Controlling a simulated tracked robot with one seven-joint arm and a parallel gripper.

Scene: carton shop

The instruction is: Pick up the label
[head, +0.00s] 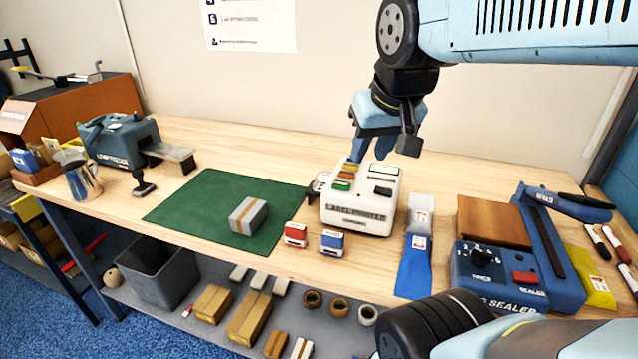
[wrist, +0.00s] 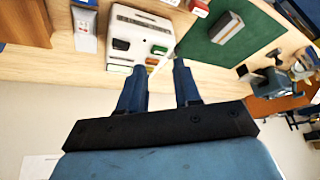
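The white label printer (head: 358,208) stands on the bench right of the green mat, with coloured buttons on top. A small pale piece (head: 318,184) sticks out at its left side; it may be the label, but it is too small to be sure. My gripper (head: 370,152) is above and behind the printer, pointing down. In the wrist view its two blue fingers (wrist: 158,72) are apart with nothing between them.
A grey taped box (head: 248,216) sits on the green mat (head: 190,205). Red (head: 296,235) and blue (head: 332,243) stamps stand in front of the printer. A blue-and-white pouch (head: 415,255) and the bag sealer (head: 500,275) are to its right. The back strip of the bench is clear.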

